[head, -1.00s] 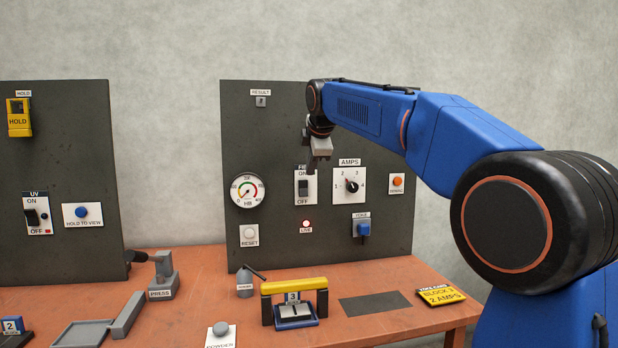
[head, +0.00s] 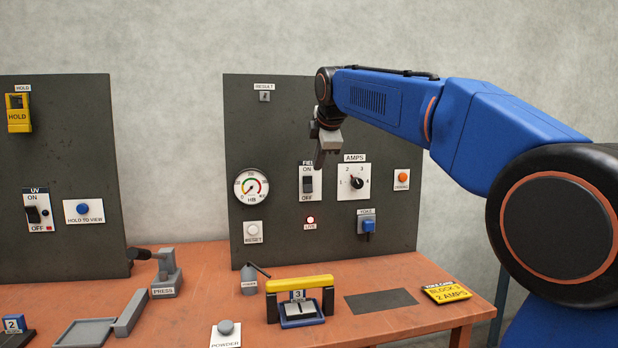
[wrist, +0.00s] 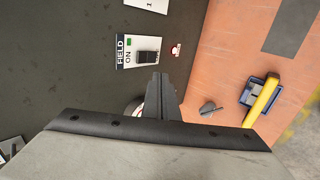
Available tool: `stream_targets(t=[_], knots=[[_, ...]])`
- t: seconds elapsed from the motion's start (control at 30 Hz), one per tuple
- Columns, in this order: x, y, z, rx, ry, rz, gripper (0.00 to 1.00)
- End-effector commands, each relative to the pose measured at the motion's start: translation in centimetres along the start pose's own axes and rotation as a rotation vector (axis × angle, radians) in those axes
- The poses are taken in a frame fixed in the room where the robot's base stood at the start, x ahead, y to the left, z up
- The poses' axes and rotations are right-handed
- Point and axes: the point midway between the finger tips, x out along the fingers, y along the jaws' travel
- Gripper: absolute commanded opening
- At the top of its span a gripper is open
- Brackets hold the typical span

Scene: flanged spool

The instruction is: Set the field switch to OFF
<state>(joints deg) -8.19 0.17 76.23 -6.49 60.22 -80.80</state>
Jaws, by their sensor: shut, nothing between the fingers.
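The field switch (head: 308,185) is a dark rocker on a white plate marked ON at the top and OFF at the bottom, on the right-hand dark panel. In the wrist view the switch (wrist: 148,57) sits just beyond my fingertips, with a green mark near the ON end. I cannot tell for certain which way the rocker is set. My gripper (head: 320,160) is shut and empty, in front of the top right of the plate. In the wrist view my gripper (wrist: 158,78) points at the switch's side; contact cannot be told. The red LIVE lamp (head: 310,220) below looks lit.
The AMPS dial (head: 356,182) is close to the right of the switch, and the round gauge (head: 252,187) is to the left. The yoke plug (head: 368,226) and RESET button (head: 253,231) are lower. A yellow-handled yoke (head: 300,284) stands on the orange bench (head: 400,325).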

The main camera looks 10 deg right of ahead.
Motion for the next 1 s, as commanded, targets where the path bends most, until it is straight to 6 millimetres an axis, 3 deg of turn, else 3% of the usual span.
stream_targets(t=[0.27,0.47,1.0], knots=[[0.1,-0.1,0.0,0.000,0.000,0.000,0.00],[1.5,-0.1,0.0,-0.001,-0.001,-0.001,0.00],[10.7,0.1,0.1,0.000,-0.001,-0.001,0.00]])
